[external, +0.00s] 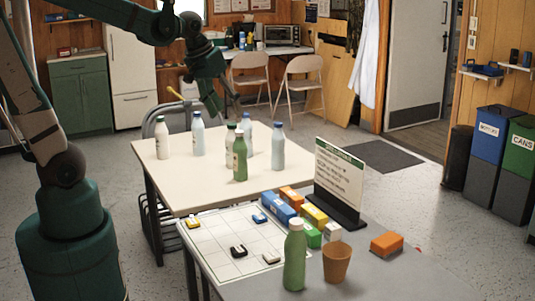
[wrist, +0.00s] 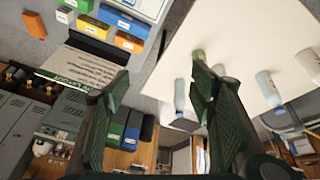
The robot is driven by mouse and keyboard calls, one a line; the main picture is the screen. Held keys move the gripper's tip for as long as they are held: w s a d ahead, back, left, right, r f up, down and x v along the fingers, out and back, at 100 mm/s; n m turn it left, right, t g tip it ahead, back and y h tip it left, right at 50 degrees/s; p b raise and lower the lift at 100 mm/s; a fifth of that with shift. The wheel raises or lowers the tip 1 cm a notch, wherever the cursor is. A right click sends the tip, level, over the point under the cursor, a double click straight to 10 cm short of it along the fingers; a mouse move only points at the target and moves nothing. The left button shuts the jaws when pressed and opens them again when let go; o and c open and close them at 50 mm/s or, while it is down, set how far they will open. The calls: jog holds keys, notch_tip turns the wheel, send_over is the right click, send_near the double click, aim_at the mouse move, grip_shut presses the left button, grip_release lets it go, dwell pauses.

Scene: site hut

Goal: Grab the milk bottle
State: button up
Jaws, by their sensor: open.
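Several bottles stand on the cream table (external: 190,185). A white one with a dark cap (external: 162,140) is at the left, and a pale one with a blue cap (external: 198,136) is near it. A green bottle (external: 240,162) stands in the middle, partly hiding a whitish bottle (external: 229,146). Two pale blue-capped bottles (external: 278,150) are to the right. I cannot read which is labelled milk. My gripper (external: 222,103) is open and empty above the table's back side. In the wrist view, its fingers (wrist: 157,100) are spread, with bottles beyond the right finger.
The grey front table holds another green bottle (external: 294,262), a brown cup (external: 337,263), a sign (external: 339,180), coloured boxes (external: 283,209) and a white grid board (external: 220,250). A metal chair (external: 155,119) stands behind the cream table. The cream table's front left is clear.

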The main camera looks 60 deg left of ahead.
jog(key=w+a+f+n+g+p, duration=0.1)
jog(key=w+a+n+g+p, duration=0.15)
jog(key=w+a, duration=0.5)
jog(key=n+g+p, duration=0.1)
jog(key=n+p, duration=0.2)
jog(key=n, duration=0.2)
send_over(232, 124)
jog(key=d, duration=0.8)
notch_tip(232, 124, down, 8)
jog(key=a+f+n, duration=0.1)
jog(key=a+f, duration=0.2)
jog(key=a+f+n+g+p, duration=0.1)
jog(key=a+f, duration=0.2)
jog(key=a, duration=0.1)
jog(key=shift+w+a+f+n+h, duration=0.15)
jog(key=shift+a+n+h, duration=0.1)
jog(key=shift+h, duration=0.15)
jog(key=shift+a+f+p, duration=0.3)
jog(key=shift+a+f, duration=0.05)
jog(key=shift+f, duration=0.05)
jog(key=shift+f, duration=0.1)
jog(key=shift+f, duration=1.2)
jog(key=shift+f, duration=0.1)
